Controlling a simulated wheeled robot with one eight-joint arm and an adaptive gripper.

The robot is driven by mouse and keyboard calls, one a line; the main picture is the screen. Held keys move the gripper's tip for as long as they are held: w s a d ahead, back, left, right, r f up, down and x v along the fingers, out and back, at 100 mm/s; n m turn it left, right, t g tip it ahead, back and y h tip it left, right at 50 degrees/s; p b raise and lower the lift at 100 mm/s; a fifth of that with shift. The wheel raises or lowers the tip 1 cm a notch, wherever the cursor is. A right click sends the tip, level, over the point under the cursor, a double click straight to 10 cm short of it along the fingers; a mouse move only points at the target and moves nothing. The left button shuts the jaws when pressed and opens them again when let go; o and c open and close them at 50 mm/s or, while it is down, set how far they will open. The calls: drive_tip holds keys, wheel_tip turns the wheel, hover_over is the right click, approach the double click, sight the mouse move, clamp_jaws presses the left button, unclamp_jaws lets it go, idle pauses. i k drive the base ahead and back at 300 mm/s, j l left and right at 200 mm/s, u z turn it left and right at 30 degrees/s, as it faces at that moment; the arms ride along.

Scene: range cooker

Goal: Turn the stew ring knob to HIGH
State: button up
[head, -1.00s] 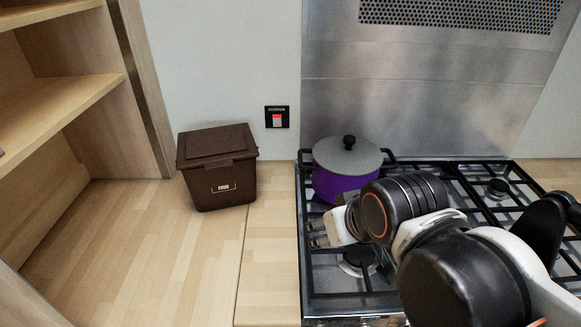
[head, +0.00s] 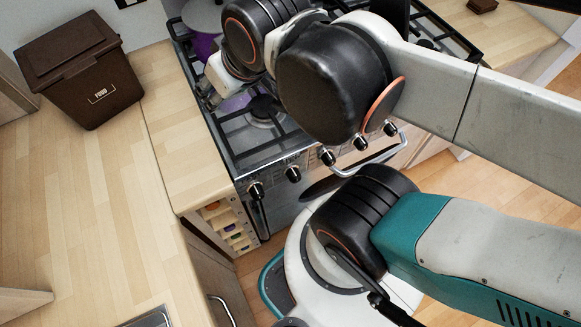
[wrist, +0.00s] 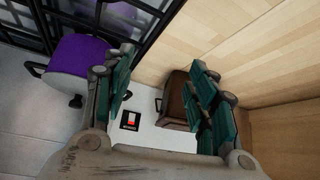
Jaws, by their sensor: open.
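Several black knobs (head: 292,174) run along the cooker's front panel in the head view. No label is readable, so I cannot tell which one is for the stew ring or where it points. The purple pot (head: 204,45) stands on the back left of the hob, partly hidden by my arm. It also shows in the wrist view (wrist: 82,56). My gripper (wrist: 165,88) is open and empty in the wrist view, its two green-padded fingers apart. It is over the hob, away from the knobs, and mostly hidden behind my wrist in the head view.
The brown food bin (head: 80,68) stands on the wooden worktop (head: 90,200) left of the cooker (head: 235,150). A curved handle (head: 370,160) sticks out below the knobs. A red-lit wall switch (wrist: 130,120) shows in the wrist view. Bottles fill a rack (head: 230,225) under the worktop.

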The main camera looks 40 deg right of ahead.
sight(292, 172)
drive_tip(key=k+l, duration=0.15)
drive_tip(key=k, duration=0.65)
drive_tip(key=k+l, duration=0.2)
drive_tip(key=k, duration=0.6)
drive_tip(key=k+l, duration=0.15)
drive_tip(key=k, duration=0.65)
drive_tip(key=l+u, duration=0.05)
